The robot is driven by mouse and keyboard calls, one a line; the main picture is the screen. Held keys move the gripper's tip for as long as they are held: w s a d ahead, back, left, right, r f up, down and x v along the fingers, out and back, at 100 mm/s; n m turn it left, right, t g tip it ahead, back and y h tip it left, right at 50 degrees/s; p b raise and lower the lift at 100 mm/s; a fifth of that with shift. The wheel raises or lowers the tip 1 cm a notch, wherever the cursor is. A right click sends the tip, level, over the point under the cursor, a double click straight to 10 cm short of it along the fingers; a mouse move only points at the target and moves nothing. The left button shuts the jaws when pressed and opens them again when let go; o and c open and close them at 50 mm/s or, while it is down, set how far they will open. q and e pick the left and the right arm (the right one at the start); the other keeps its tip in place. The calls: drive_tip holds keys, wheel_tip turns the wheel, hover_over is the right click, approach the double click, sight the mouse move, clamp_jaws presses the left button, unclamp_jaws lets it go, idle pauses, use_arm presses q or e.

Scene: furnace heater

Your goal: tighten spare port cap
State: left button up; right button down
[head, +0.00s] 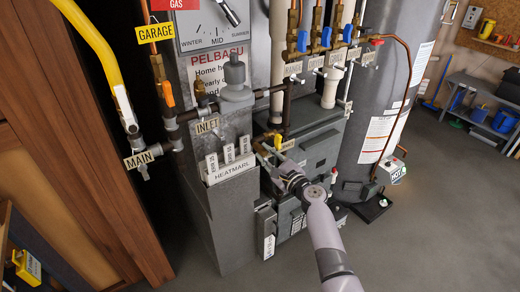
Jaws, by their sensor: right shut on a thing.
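My right gripper (272,160) reaches in from the lower right to the pipework at the front of the grey heater unit. It is shut on a small part there, which seems to be the spare port cap, though the gripper hides most of it. Brass fittings (262,139) and a yellow handle (278,142) show just above the fingers. Whether the cap sits flush on its port cannot be seen. My left gripper is not in view.
A pipe with an INLET tag (208,125) and a grey box with several tags (230,167) stand left of my gripper. Blue valve handles (302,41) are above. A tall grey tank (380,100) stands to the right. The floor (440,220) at right is open.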

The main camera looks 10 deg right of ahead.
drive_tip(key=shift+s+f+m+p, duration=0.1)
drive_tip(key=shift+f+m+p, duration=0.1)
drive_tip(key=shift+m+p, duration=0.95)
drive_tip(key=shift+m, duration=0.65)
drive_tip(key=c, duration=1.9)
unclamp_jaws()
drive_tip(key=shift+f, duration=0.2)
drive_tip(key=o, duration=0.4)
drive_tip(key=shift+s+d+r, duration=0.15)
drive_tip(key=shift+r, duration=0.15)
drive_tip(key=shift+o, duration=0.8)
drive_tip(key=v, duration=1.1)
drive_tip(key=shift+s, duration=0.35)
